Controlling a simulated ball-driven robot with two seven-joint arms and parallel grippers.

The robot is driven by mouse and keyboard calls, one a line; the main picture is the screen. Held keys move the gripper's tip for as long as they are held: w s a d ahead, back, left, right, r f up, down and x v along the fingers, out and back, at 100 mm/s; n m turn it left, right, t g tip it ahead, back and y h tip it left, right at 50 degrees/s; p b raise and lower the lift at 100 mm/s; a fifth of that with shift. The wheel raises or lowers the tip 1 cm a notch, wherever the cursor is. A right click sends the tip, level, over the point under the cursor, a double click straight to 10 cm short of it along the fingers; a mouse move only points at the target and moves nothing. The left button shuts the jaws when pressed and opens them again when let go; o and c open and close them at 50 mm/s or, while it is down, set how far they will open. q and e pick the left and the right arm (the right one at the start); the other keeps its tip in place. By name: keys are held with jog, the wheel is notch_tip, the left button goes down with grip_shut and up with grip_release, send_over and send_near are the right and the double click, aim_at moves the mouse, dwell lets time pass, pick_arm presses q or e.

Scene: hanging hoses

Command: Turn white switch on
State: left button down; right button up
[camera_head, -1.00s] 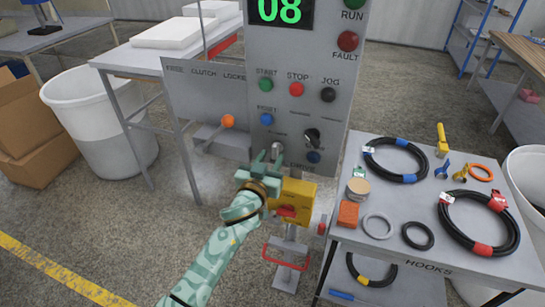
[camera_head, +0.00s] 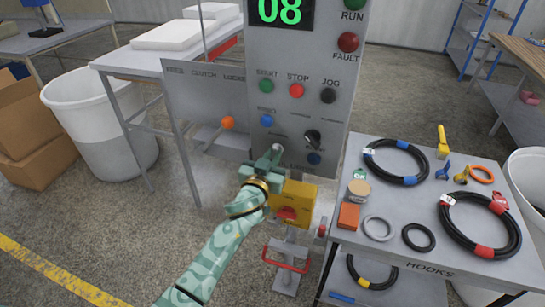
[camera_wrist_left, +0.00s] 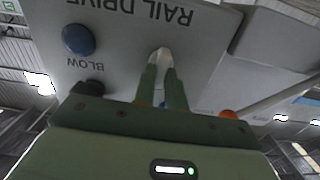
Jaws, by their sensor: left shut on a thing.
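The white switch (camera_head: 277,148) is a small lever low on the grey control panel (camera_head: 297,60), mostly hidden by my fingers in the head view. In the left wrist view its pale tip (camera_wrist_left: 163,54) stands between the fingertips. My left gripper (camera_head: 271,159) is shut on the white switch, and it also shows in the left wrist view (camera_wrist_left: 162,72). The lettering "RAIL DRIVE" is on the panel beside the switch in the left wrist view. My right gripper is not in view.
A yellow box with a red knob (camera_head: 293,200) is below. An orange-tipped lever (camera_head: 228,122) is at left. A hose table (camera_head: 450,263) stands at right.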

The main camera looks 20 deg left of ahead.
pick_arm(q)
jog(key=shift+d+f+m, duration=0.1)
jog(key=shift+m, duration=2)
jog(key=shift+d+m, duration=0.1)
jog(key=shift+m, duration=2)
jog(key=c, duration=1.4)
grip_release()
jog(key=shift+c, duration=0.2)
jog(key=shift+s, duration=0.1)
jog(key=s+p, duration=0.1)
jog(key=s, duration=1.5)
jog(key=shift+a, duration=0.3)
